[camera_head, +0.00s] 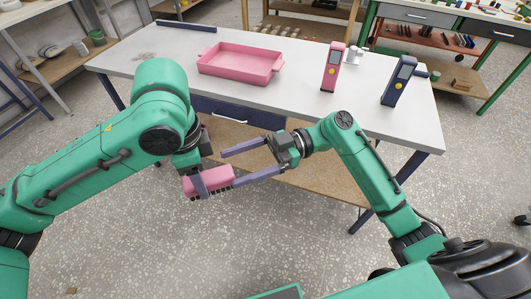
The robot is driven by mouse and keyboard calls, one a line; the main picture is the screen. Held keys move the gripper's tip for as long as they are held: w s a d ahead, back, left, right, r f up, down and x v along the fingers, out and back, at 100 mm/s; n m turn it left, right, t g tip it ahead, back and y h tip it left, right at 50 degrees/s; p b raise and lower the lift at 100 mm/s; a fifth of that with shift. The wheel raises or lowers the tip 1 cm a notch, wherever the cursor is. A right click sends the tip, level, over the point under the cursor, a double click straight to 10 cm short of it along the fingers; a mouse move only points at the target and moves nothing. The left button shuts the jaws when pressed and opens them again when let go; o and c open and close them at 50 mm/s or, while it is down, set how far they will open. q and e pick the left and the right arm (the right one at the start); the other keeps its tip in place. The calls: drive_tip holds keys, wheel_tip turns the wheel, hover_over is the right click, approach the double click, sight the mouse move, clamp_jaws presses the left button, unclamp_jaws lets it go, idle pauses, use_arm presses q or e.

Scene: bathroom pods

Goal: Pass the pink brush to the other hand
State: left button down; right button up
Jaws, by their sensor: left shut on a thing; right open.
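The pink brush (216,179) is a short pink block with dark bristles along its lower edge. It is held in the air in front of the table's near edge. My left gripper (199,184) is shut on the brush near its left end, one purple finger across its near face. My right gripper (231,168) is open, its two long purple fingers pointing left. The tip of its lower finger is close to the brush's right end; I cannot tell whether they touch. The brush's far side is hidden.
A white table (300,99) stands behind the arms. On it are a pink tray (240,74), a pink upright device (332,70), a blue upright device (397,84) and a dark bar (186,26). The speckled floor below the brush is clear.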

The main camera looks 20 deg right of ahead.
sight(224, 170)
drive_tip(key=a, duration=0.3)
drive_tip(key=shift+s+a, duration=0.2)
drive_tip(key=shift+a, duration=0.05)
clamp_jaws()
use_arm(q)
drive_tip(key=shift+c, duration=1.3)
unclamp_jaws()
